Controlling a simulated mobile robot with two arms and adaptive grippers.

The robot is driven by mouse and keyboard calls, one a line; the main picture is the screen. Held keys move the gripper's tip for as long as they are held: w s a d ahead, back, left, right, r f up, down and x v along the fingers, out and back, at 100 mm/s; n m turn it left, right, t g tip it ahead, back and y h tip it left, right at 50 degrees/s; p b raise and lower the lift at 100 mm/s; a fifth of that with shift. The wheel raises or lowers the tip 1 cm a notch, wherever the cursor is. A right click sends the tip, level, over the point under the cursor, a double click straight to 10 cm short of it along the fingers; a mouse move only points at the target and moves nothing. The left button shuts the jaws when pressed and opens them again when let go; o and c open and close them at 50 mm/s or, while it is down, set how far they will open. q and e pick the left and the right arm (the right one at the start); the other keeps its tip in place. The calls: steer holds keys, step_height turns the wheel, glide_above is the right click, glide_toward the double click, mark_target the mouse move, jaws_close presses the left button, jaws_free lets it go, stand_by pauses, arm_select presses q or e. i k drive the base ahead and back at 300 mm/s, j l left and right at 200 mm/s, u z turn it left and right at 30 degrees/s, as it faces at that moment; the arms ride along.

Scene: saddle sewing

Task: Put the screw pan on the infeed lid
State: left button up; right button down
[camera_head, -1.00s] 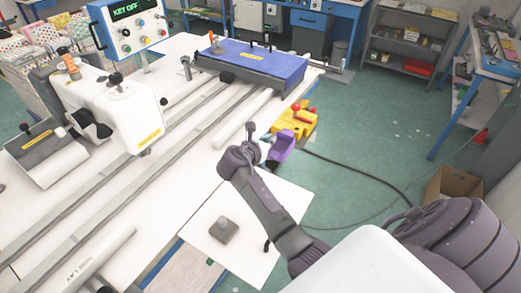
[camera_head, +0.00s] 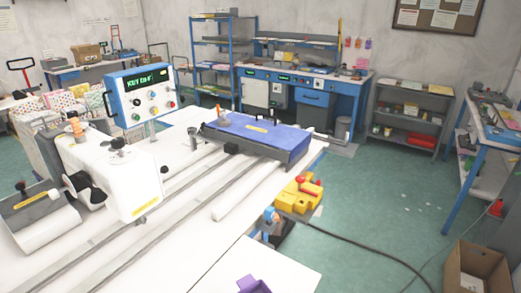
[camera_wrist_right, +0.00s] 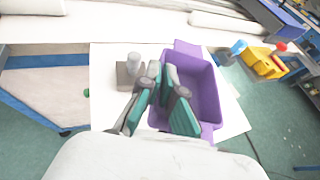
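The purple open-topped pan, which fits the screw pan, shows in the right wrist view (camera_wrist_right: 207,88) above the white board. Only its top corner shows at the bottom edge of the head view (camera_head: 254,285). My right gripper (camera_wrist_right: 163,72) is at the pan's left side, its fingers close together across the left wall; it looks shut on that wall. The inside of the pan looks empty. The blue lid (camera_head: 262,131) with a yellow label and black handles, which fits the infeed lid, lies at the far end of the white table. My left gripper is not in view.
A grey block with a knob (camera_wrist_right: 129,70) stands on the white board (camera_wrist_right: 108,100), left of the pan. A yellow device (camera_head: 298,195) with a red knob is at the table's right edge. The white machine head (camera_head: 115,175) and control box (camera_head: 142,95) stand at left.

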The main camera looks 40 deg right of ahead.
mark_target(285, 139)
steer(key=i+l, duration=0.1)
steer(key=l, duration=0.35)
steer(key=i+l, duration=0.1)
steer(key=l, duration=0.35)
steer(key=i+l, duration=0.1)
steer(key=l, duration=0.8)
steer(key=i+l, duration=0.15)
steer(key=l, duration=0.3)
steer(key=i+l, duration=0.1)
steer(key=l, duration=0.35)
steer(key=l+u, duration=1.2)
steer(key=l, duration=0.15)
